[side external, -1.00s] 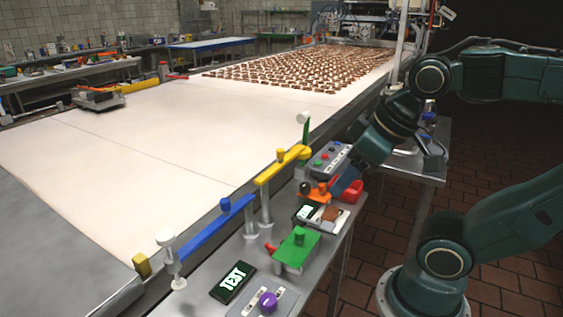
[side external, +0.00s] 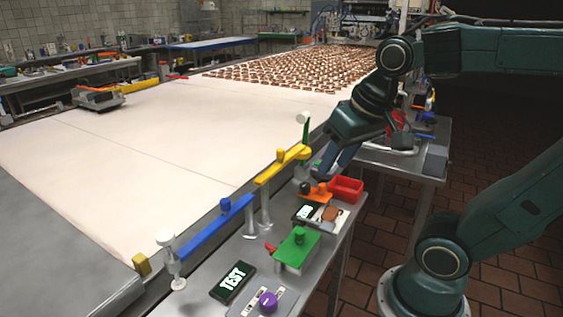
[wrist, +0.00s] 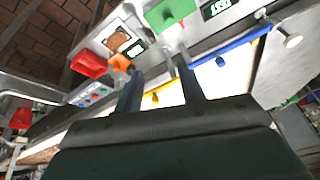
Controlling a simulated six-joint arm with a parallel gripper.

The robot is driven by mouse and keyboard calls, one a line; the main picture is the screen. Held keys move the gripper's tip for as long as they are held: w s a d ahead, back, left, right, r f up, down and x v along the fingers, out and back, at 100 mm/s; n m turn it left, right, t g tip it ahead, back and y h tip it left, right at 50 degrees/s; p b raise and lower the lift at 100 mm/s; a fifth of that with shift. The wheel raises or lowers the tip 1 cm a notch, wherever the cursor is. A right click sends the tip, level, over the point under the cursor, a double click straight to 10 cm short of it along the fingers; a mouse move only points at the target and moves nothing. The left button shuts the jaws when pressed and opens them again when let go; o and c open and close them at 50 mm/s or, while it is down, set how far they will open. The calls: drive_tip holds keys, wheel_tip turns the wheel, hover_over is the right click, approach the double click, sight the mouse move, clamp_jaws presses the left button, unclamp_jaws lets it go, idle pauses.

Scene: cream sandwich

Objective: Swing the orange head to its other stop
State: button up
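The orange head (side external: 318,193) is a small block with a raised knob, above the scale-like unit with a small display and a brown biscuit (side external: 331,213) on the bench beside the belt. In the wrist view the orange head (wrist: 121,62) lies just outside the left fingertip. My gripper (side external: 326,175) is just above and behind the head in the side view, pointing down. In the wrist view my gripper (wrist: 158,68) has its two fingers apart with nothing held between them. Contact with the head cannot be told.
A red bin (side external: 346,188) stands right behind the head. Yellow (side external: 281,166) and blue (side external: 215,229) bars run along the belt edge.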

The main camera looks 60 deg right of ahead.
drive_tip(key=w+d+m+g, duration=0.3)
drive_tip(key=w+d+m, duration=0.4)
drive_tip(key=d+m, duration=0.25)
drive_tip(key=m+g, duration=0.2)
drive_tip(key=m, duration=0.6)
hover_over(322, 185)
wheel_tip(322, 185, down, 3)
drive_tip(key=shift+d+f+n, duration=0.15)
drive_tip(key=shift+f+n, duration=0.05)
drive_tip(key=shift+n, duration=0.05)
drive_tip(key=shift+f, duration=0.15)
wheel_tip(322, 185, down, 14)
drive_tip(key=shift+r, duration=0.25)
clamp_jaws()
